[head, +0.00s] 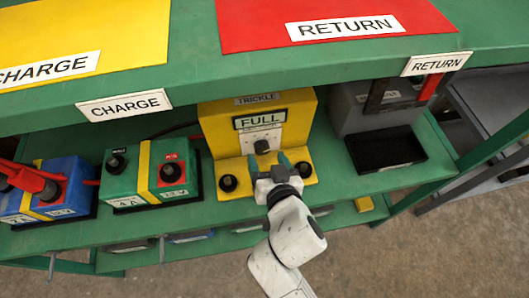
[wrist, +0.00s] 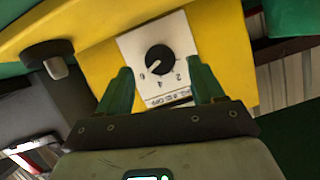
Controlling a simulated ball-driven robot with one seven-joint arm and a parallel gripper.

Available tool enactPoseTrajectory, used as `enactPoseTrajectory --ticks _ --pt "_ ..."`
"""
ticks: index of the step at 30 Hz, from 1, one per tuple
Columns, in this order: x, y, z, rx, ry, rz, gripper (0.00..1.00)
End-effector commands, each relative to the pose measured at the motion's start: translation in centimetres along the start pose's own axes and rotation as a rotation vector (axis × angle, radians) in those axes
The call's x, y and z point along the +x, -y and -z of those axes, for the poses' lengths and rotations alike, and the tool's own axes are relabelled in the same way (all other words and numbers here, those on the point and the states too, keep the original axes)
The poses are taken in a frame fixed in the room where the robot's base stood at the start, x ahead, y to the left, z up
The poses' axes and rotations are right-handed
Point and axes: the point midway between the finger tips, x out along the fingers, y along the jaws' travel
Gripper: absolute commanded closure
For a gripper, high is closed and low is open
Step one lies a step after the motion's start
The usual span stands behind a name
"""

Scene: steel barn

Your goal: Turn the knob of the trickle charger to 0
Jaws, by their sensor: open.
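The yellow trickle charger (head: 220,120) stands on the green shelf, with a TRICKLE label and a FULL display (head: 260,121). Its black knob (head: 262,146) sits on a white dial plate below the display. In the wrist view the knob (wrist: 160,59) shows with several digits around it and a small light mark toward its lower left; I cannot read the exact setting. My gripper (head: 268,163) is open in front of the charger. In the wrist view its green fingers (wrist: 159,70) stand apart, on either side of the dial plate's lower part, with nothing held between them.
Black terminals (head: 228,183) flank the charger's front, one each side. A green battery (head: 125,190) and a blue battery (head: 70,175) stand left. A grey unit with a black tray (head: 385,150) is right. The upper shelf (head: 200,75) with CHARGE and RETURN signs overhangs.

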Motion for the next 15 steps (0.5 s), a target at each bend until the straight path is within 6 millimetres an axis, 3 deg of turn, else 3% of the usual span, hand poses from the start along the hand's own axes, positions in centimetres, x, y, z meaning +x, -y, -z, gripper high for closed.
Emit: enactPoseTrajectory --ticks 6,15 --pt "2.5 0.0 0.0 -0.001 -0.001 0.001 0.33" --pt "3.1 0.0 0.0 0.000 0.001 0.000 0.33"
